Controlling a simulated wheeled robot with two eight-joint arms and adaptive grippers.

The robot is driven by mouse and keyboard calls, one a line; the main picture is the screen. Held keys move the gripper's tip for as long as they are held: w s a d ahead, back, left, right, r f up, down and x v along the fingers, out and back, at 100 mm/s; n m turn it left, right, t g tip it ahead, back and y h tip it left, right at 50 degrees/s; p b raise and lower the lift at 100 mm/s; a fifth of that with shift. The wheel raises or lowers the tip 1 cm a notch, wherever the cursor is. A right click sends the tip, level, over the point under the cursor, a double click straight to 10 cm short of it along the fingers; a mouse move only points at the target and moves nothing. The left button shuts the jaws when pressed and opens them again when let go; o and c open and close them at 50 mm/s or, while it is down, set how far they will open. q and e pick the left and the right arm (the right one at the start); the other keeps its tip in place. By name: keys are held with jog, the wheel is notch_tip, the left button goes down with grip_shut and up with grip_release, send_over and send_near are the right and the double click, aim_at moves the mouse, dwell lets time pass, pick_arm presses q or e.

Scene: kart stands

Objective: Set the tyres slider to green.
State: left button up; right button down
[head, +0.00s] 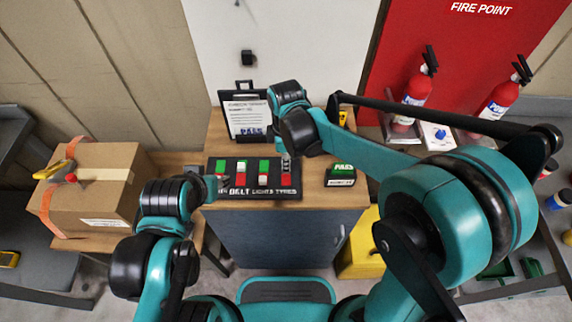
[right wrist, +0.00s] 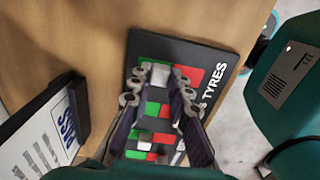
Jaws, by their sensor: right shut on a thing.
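The black control panel (head: 211,163) lies on the wooden top of the stand, with several sliders in green and red slots. The tyres slider is the rightmost; its red end (head: 287,180) shows nearest me. My right gripper (head: 287,160) points down over this slot and is shut on its pale knob (right wrist: 172,74). In the right wrist view the knob sits between the fingers, around the middle of the slot. Green (right wrist: 153,47) shows on one side and red (right wrist: 190,76) on the side towards the TYRES lettering. My left gripper (head: 221,183) is by the panel's left edge, its fingers unclear.
A clipboard (head: 246,117) stands behind the panel. A small black box with a green label (head: 341,174) stands to its right. A cardboard box (head: 92,190) is at left, with a yellow tool on it. Fire extinguishers (head: 417,90) stand at back right.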

jog(key=c, duration=1.4)
grip_release()
jog(key=shift+w, duration=0.2)
notch_tip(320, 180, up, 12)
jog(key=s+d+f+m+t, duration=0.2)
jog(key=s+d+m, duration=0.3)
jog(key=d+m, duration=0.4)
jog(key=s+d+f+m+t, duration=0.2)
jog(key=s+d+m+t, duration=0.3)
jog(key=d+m, duration=0.3)
jog(key=shift+s+d+f+m, duration=0.3)
jog(key=shift+d+f+m, duration=0.05)
jog(key=shift+m, duration=0.15)
